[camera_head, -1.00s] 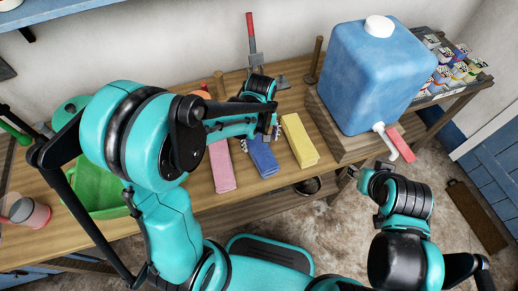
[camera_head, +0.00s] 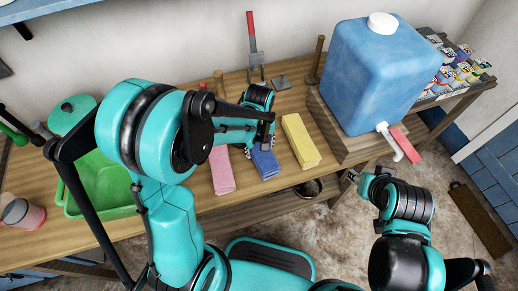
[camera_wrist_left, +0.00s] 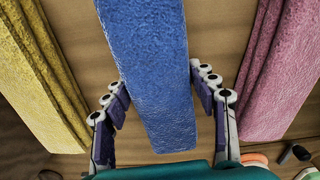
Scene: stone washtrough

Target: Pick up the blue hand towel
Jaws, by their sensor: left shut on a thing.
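The blue hand towel (camera_head: 265,163) lies folded on the wooden bench between a pink towel (camera_head: 221,171) and a yellow towel (camera_head: 300,141). In the left wrist view the blue towel (camera_wrist_left: 150,60) runs between the two fingers. My left gripper (camera_wrist_left: 160,98) is shut on it, one finger along each long side. In the head view my left arm hides the towel's far end and most of the fingers. My right gripper (camera_head: 358,180) is in front of the bench, away from the towels; its jaw opening is too small to judge.
A blue water container (camera_head: 375,75) with a white tap stands on a wooden block at right. A green tub (camera_head: 100,185) is at left. A red-handled tool (camera_head: 252,40) and upright wooden posts stand behind the towels. Pink and yellow towels lie close on both sides.

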